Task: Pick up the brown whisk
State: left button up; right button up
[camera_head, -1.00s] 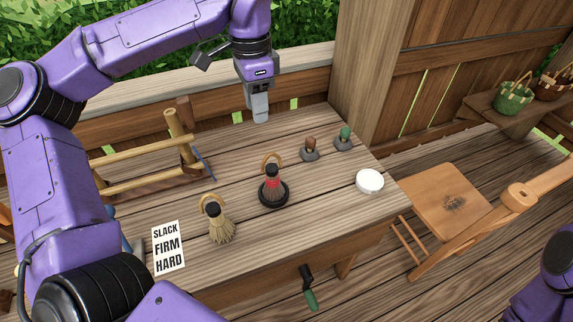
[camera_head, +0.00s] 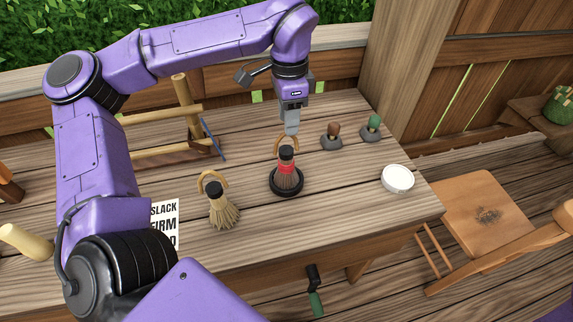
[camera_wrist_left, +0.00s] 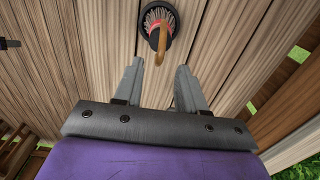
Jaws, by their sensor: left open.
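The brown whisk (camera_head: 286,180) has brown bristles, a red band, a black top and a tan loop handle. It stands upright on a round black base (camera_head: 276,190) on the table. It also shows at the top of the left wrist view (camera_wrist_left: 158,16), with its loop pointing toward my fingers. My left gripper (camera_head: 291,128) points down just behind and above the loop. In the left wrist view the two fingers (camera_wrist_left: 158,72) are apart with nothing between them, and the whisk lies beyond the tips. My right gripper is not in view.
A straw-coloured whisk (camera_head: 222,211) stands to the left, beside a partly hidden word card (camera_head: 165,222). Two small stamp-like pieces, brown-topped (camera_head: 332,138) and green-topped (camera_head: 371,128), and a white round dish (camera_head: 397,179) are to the right. A wooden rack (camera_head: 175,155) stands at back left.

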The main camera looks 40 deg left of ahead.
pick_arm(q)
jog(key=p, duration=0.2)
send_over(286, 150)
notch_tip(286, 150, down, 5)
jog(key=shift+f, duration=0.4)
grip_shut()
jog(key=shift+r, duration=0.1)
